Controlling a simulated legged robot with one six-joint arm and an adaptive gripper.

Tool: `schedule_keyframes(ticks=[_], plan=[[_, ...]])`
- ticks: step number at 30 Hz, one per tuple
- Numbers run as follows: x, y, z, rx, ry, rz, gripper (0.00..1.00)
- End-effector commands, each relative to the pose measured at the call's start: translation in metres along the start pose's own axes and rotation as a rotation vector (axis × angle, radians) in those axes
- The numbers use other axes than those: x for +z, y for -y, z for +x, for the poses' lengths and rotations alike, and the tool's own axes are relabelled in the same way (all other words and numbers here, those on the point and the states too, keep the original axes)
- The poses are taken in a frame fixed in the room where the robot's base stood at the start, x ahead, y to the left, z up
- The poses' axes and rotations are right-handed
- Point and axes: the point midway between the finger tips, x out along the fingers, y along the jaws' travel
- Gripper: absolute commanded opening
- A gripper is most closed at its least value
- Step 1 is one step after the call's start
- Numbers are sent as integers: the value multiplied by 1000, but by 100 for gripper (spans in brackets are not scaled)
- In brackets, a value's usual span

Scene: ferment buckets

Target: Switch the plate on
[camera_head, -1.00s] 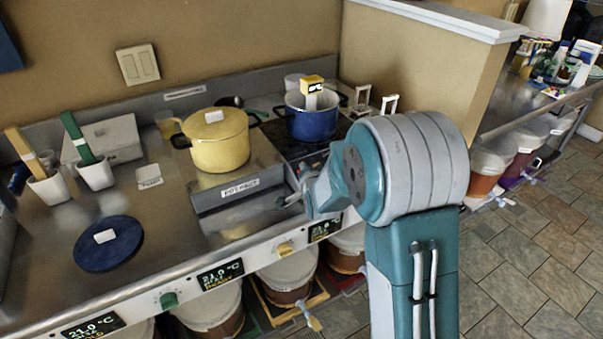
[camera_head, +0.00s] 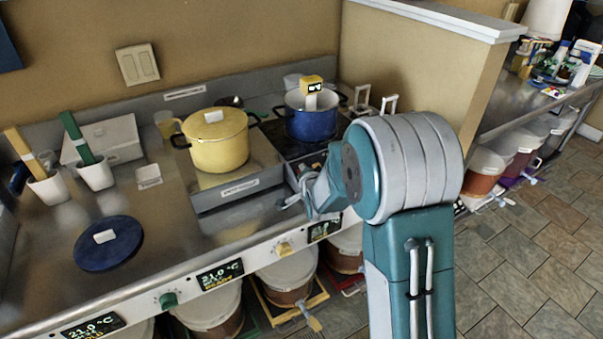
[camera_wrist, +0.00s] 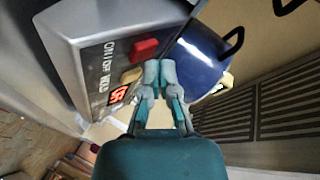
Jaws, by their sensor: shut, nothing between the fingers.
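The plate is a dark hot plate (camera_head: 292,147) under the blue pot (camera_head: 310,120) in the head view; my arm hides part of its front. In the wrist view its grey control panel (camera_wrist: 92,60) fills the upper left, with ON/OFF lettering, a red switch (camera_wrist: 145,49), a tan button (camera_wrist: 132,75) and a lit red display (camera_wrist: 119,94). The blue pot (camera_wrist: 200,62) shows behind the panel. My gripper (camera_wrist: 160,70) is shut and empty, its tips just beside the red switch. I cannot tell whether they touch.
A yellow pot (camera_head: 217,148) stands on a silver plate (camera_head: 240,192) left of the blue pot. A blue lid (camera_head: 110,252) lies at the left. The front rail carries a yellow knob (camera_head: 283,248) and a green knob (camera_head: 168,300). Bare steel counter lies between.

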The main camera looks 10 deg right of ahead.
Motion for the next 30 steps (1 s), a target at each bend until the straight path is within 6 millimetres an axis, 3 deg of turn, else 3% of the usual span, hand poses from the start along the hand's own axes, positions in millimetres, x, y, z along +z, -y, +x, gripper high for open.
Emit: schedule_keyframes(ticks=[30], plan=[[4,-4,6,-1,0,0,0]])
